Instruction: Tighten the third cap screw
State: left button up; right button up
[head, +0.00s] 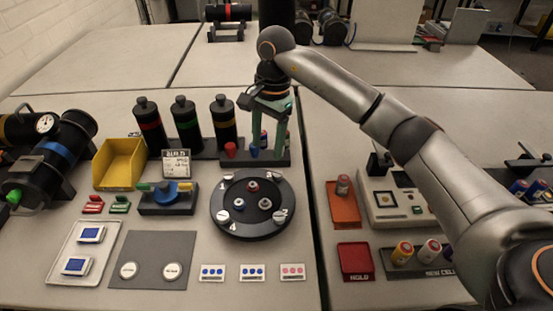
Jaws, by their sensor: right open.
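The round black cap (251,229) lies on the table in front of me. Numbers 1, 2 and 4 are readable on it; the mark at its upper right is too small to read. Pale screw heads sit near its rim, and several small round pieces stand around its middle. A dark tool rack (281,160) stands just behind the cap, with a red-handled tool (230,149) and a blue-handled tool (254,153). My right gripper (270,135) points down over the rack, open, with its green fingers apart. The part between the fingers is partly hidden. My left gripper is out of view.
Black bottles with red, green and yellow bands (185,123) stand left of the rack. A yellow bin (120,163), a blue-knobbed fixture (168,196) and a large cylinder (60,150) are further left. An orange tray (343,212) and red tray (355,261) lie right.

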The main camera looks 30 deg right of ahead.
aim_at(278, 173)
jog(key=shift+h, duration=0.6)
jog(key=d+f, duration=0.1)
jog(key=f, duration=0.2)
jog(key=d+f, duration=0.1)
jog(key=f, duration=0.3)
jog(key=d+f+p, duration=0.1)
jog(key=f, duration=0.2)
jog(key=shift+w+f, duration=0.35)
jog(key=shift+c, duration=0.3)
grip_shut()
